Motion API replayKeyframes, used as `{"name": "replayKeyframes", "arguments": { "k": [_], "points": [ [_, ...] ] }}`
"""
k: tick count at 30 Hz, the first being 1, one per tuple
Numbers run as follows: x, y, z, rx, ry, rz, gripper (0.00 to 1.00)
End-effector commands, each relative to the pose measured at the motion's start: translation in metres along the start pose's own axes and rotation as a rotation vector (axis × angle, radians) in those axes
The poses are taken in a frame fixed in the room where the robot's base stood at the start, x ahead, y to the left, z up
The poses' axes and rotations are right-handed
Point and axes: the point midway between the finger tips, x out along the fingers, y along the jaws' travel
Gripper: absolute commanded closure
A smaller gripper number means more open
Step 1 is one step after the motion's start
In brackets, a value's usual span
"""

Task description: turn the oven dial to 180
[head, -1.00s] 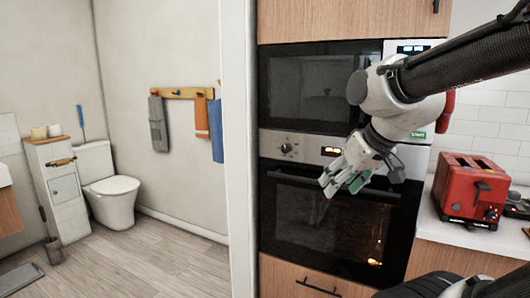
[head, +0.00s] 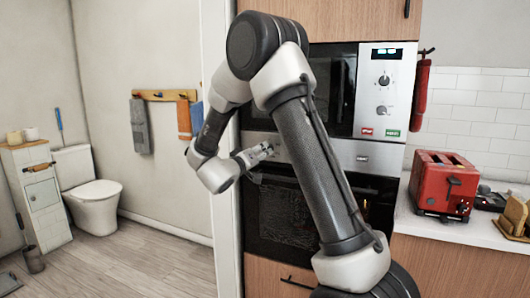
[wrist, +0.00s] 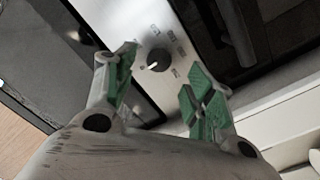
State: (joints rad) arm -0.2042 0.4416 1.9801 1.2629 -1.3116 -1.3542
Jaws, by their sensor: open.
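The oven dial (wrist: 158,60) is a round black knob with a pale pointer mark, set on the silver control panel (wrist: 168,98). Printed marks ring it, too blurred to read. My gripper (wrist: 163,78) is open, its green-padded fingers on either side of the dial in the wrist view. The dial shows in the gap beyond the tips; I see no contact. In the head view my gripper (head: 264,151) is at the left part of the panel above the oven (head: 280,212), and the dial is hidden there. My arm also covers the oven display.
The microwave (head: 385,95), with its own knobs, is above the oven. The oven handle (wrist: 232,35) runs close to the dial. A red toaster (head: 444,182) stands on the right counter. A white wall edge (head: 218,190) borders the oven's left. Open floor lies left.

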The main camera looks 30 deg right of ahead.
Motion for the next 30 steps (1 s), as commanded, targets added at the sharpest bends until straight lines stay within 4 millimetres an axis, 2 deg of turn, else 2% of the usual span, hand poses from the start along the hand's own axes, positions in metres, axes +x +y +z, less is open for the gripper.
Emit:
{"name": "replayKeyframes", "arguments": {
  "k": [3,9,19,20,27,30],
  "points": [
    [0.022,0.001,0.0,0.001,-0.001,0.002,0.46],
    [0.047,0.0,0.0,0.002,0.0,-0.001,0.46],
    [0.053,0.0,-0.001,0.002,0.002,-0.003,0.46],
    [0.053,0.0,-0.001,0.002,0.002,-0.003,0.48],
    [0.053,0.0,-0.001,0.002,0.002,-0.003,0.92],
    [0.053,0.0,-0.001,0.002,0.002,-0.003,0.92]
  ]
}}
